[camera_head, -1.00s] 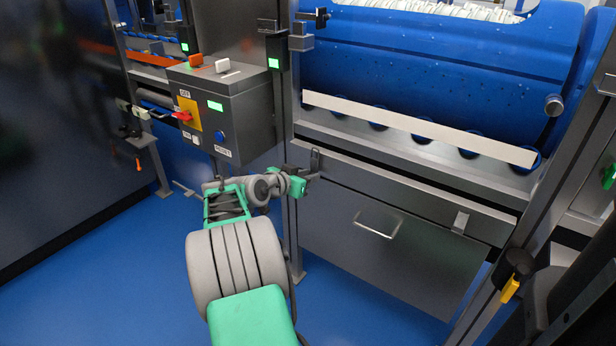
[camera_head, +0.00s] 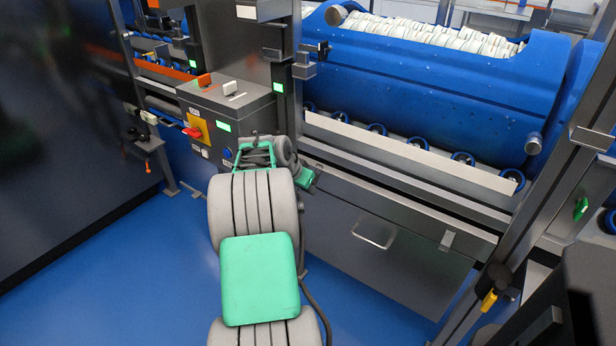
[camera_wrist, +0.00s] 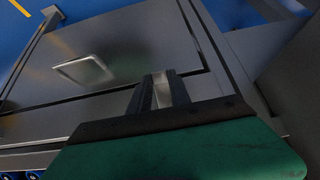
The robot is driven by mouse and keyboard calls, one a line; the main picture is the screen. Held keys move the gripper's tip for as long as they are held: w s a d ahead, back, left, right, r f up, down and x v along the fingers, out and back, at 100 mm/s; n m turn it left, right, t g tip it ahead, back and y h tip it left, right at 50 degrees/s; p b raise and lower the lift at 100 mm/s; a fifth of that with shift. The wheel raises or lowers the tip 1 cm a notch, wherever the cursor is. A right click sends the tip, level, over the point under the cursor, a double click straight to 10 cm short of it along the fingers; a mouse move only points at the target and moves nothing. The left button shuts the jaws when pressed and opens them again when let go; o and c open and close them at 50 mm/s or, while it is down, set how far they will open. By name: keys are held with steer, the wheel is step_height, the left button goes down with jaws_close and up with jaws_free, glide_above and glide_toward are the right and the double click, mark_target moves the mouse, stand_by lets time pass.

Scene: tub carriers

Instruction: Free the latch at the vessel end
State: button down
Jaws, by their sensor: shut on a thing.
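My gripper (camera_wrist: 160,92) shows in the wrist view, its two dark fingers shut on a small light metal piece, which looks like a latch (camera_wrist: 162,90), at the left end of the grey front panel (camera_head: 350,245). In the head view my arm and the panel's edge hide the fingers and this latch. A similar metal latch (camera_head: 447,240) sits at the panel's right end; it also shows at the top left of the wrist view (camera_wrist: 52,13). A bar handle (camera_head: 375,236) is in the middle of the panel. I cannot tell whether the held latch is turned.
A large blue drum (camera_head: 420,85) filled with pale pieces lies above the panel on blue rollers. A control box (camera_head: 235,105) with a red switch (camera_head: 192,132) stands left of my arm. A steel post (camera_head: 565,190) rises at right. Blue floor (camera_head: 110,270) is clear at left.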

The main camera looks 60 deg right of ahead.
step_height(320, 180, up, 4)
steer(key=y+p, duration=0.4)
steer(key=p, duration=0.2)
steer(key=t+y+p, duration=0.1)
steer(key=y+p, duration=0.2)
steer(key=p, duration=0.3)
steer(key=shift+s+d+f+y+p, duration=0.1)
steer(key=shift+d+f+y+p, duration=0.05)
steer(key=shift+y+p, duration=0.5)
steer(key=shift+y, duration=0.05)
steer(key=c, duration=1.2)
jaws_free()
